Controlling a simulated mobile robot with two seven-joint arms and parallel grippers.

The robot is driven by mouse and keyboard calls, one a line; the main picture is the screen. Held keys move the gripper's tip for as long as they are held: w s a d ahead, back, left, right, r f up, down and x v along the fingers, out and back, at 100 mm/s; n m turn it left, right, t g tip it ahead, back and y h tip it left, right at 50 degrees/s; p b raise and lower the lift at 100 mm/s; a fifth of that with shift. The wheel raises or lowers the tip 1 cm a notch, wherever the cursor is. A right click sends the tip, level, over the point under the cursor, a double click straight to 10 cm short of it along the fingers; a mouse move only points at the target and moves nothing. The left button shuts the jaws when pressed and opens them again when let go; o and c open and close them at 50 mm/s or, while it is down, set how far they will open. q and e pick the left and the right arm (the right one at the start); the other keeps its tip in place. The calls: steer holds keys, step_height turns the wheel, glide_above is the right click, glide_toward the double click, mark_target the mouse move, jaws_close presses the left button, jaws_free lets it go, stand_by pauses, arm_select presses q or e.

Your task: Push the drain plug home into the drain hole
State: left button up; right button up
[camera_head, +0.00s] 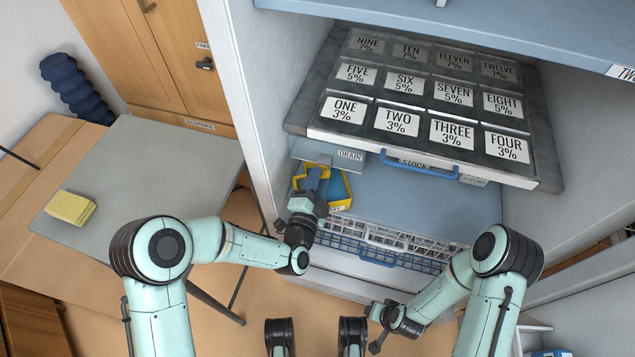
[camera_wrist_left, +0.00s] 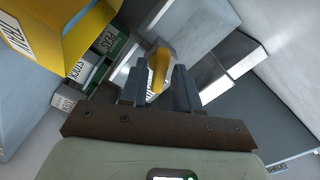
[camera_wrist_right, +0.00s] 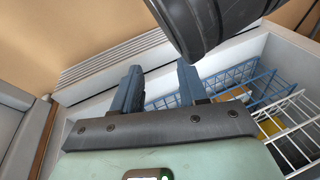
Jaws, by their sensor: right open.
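A shelf-edge label reading DRAIN (camera_head: 350,155) hangs beneath the tray rack. My left gripper (camera_head: 322,168) reaches up toward it, over the yellow tray, in the head view. In the left wrist view, a rounded yellow piece (camera_wrist_left: 158,68) shows between the fingers of my left gripper (camera_wrist_left: 160,80). I cannot tell whether it is the drain plug, or whether the fingers touch it. The drain hole cannot be made out. My right gripper (camera_wrist_right: 161,82) is open and empty, low at the right, near the wire baskets.
A yellow tray (camera_head: 340,205) stands on the blue shelf (camera_head: 420,205). Above it, a dark rack of labelled compartments (camera_head: 315,125) juts out with a blue handle (camera_head: 420,165). Wire baskets (camera_head: 380,240) lie below.

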arm_select(q)
steer(key=shift+o, duration=0.3)
steer(key=p+v, duration=0.1)
steer(key=v, duration=1.2)
steer(key=shift+s+p, duration=0.2)
steer(key=shift+p, duration=0.15)
arm_select(e)
steer(key=shift+r, duration=1)
steer(key=shift+s, duration=0.1)
